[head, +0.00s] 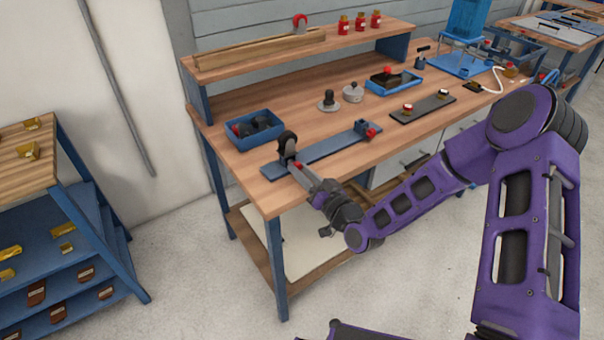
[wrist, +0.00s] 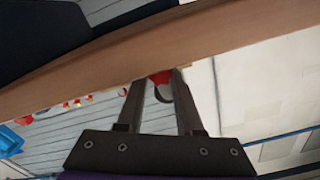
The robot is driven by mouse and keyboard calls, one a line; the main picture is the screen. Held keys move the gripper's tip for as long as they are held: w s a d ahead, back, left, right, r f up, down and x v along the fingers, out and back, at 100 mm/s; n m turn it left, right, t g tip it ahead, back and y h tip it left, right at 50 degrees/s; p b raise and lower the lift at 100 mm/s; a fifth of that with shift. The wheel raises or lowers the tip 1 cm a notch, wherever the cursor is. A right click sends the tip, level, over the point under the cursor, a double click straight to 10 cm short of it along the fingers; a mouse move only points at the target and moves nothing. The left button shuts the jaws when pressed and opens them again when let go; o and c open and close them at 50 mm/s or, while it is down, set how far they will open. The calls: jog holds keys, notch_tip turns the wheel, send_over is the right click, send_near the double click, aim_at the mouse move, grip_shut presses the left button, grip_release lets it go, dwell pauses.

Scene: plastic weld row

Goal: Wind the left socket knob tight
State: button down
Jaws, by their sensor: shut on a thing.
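The left socket (head: 286,144) is a dark upright piece on the left end of a long blue-grey rail (head: 330,146), near the bench's front edge. Its red knob (head: 297,164) faces the front, and the tip of my gripper (head: 300,170) is at it. In the wrist view my gripper (wrist: 157,78) has its two fingers on either side of the red knob (wrist: 159,78), shut on it. A rounded grey part shows just below the red. The knob's turn and how tight it sits cannot be told.
The right socket (head: 363,128) with a red knob (head: 372,133) stands at the rail's other end. A blue bin (head: 253,139) of dark parts is behind left. The wooden bench top (head: 215,105) has clear room at back left. A stepped shelf rack (head: 85,215) stands left.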

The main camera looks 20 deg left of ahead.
jog(key=shift+m, duration=1.2)
jog(key=c, duration=0.5)
grip_release()
jog(key=shift+c, duration=0.2)
jog(key=n+p, duration=0.1)
jog(key=n, duration=0.4)
jog(key=shift+s+a+r+n+p, duration=0.1)
jog(key=shift+r+n+p, duration=0.1)
jog(key=shift+n+p, duration=0.15)
jog(key=v, duration=1.7)
jog(key=shift+d+f, duration=0.2)
jog(key=shift+d, duration=0.1)
jog(key=shift+n, duration=0.25)
